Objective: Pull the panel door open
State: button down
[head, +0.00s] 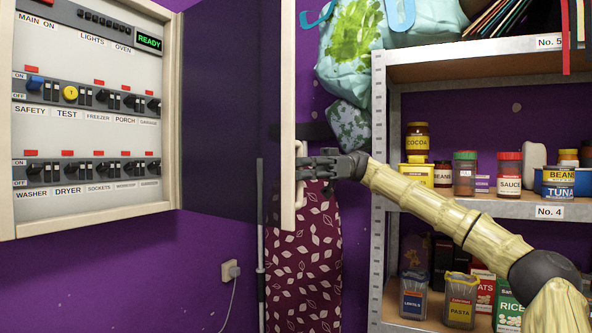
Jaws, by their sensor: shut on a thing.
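The breaker panel (88,190) hangs on the purple wall at the left, with its rows of switches and labels in plain view. Its door (218,120) stands swung open to the right, its dark inner face towards me and its pale edge frame (288,90) at the far side. A pale handle (300,160) sits on the door's outer side. My gripper (306,168) is at the handle, shut on it, with my arm reaching in from the right. The fingertips are partly hidden by the door's edge and the handle.
A metal shelf unit (378,200) with jars, tins and boxes stands at the right, close behind my arm. A leaf-patterned ironing board (308,260) leans on the wall below the door. A wall socket (231,271) with a cable sits low.

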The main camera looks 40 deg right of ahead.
jog(key=c, duration=1.4)
grip_release()
jog(key=shift+s, duration=0.1)
jog(key=shift+r, duration=0.1)
notch_tip(320, 180, up, 10)
jog(key=shift+d+f, duration=0.15)
